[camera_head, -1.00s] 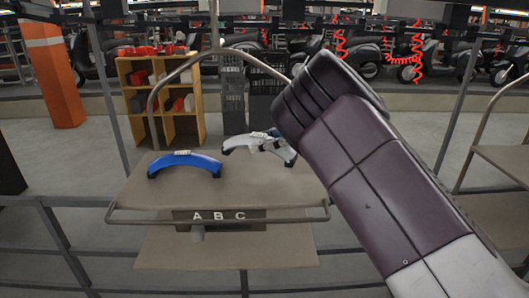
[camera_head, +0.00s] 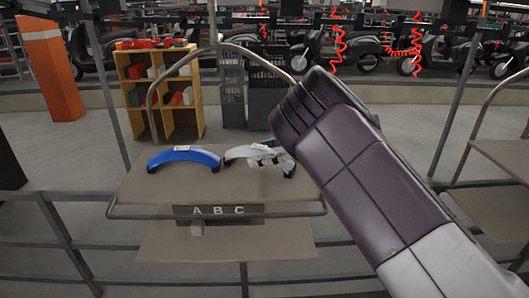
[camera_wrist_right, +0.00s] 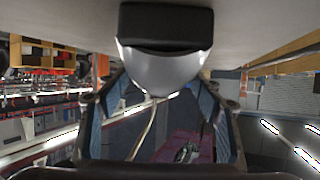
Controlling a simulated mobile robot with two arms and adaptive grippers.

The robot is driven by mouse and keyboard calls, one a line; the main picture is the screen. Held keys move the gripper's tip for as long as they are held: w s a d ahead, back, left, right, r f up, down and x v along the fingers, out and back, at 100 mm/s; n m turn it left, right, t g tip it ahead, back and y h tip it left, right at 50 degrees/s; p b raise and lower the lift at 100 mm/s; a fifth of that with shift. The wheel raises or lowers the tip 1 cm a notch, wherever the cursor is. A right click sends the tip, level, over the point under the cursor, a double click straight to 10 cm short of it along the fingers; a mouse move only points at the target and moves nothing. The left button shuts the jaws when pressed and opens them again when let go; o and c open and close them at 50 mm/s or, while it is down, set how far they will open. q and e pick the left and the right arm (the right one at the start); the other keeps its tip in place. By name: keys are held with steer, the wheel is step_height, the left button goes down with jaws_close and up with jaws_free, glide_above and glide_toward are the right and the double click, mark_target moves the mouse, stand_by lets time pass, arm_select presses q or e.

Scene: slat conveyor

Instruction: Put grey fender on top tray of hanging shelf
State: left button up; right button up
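The grey fender (camera_head: 246,153), with dark ends and a small label, is on the top tray (camera_head: 150,192) of the hanging shelf, at the tray's right side. My right gripper (camera_head: 267,160) is at its right half, partly hidden by my arm. In the right wrist view the fender's silver curve (camera_wrist_right: 165,75) and black end lie between the fingertips of the right gripper (camera_wrist_right: 165,88). The fingers stand far apart and appear shut on it. The fender looks level and at tray height; exact contact below is hidden. My left gripper is not in view.
A blue fender (camera_head: 184,156) lies on the same tray, close to the grey one's left end. A rail (camera_head: 215,213) with an ABC sign runs along the tray's front, above a lower tray (camera_head: 225,243). A wooden cabinet (camera_head: 125,78) and dark crates (camera_head: 268,92) stand behind.

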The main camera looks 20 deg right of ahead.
steer(key=shift+r, duration=0.15)
steer(key=shift+s+d, duration=0.15)
steer(key=shift+d, duration=0.1)
steer(key=b+v, duration=0.3)
steer(key=v, duration=0.7)
steer(key=shift+s+d+r+b, duration=0.15)
steer(key=shift+s+d+b, duration=0.1)
steer(key=shift+b, duration=0.1)
steer(key=shift+s+d+r, duration=0.25)
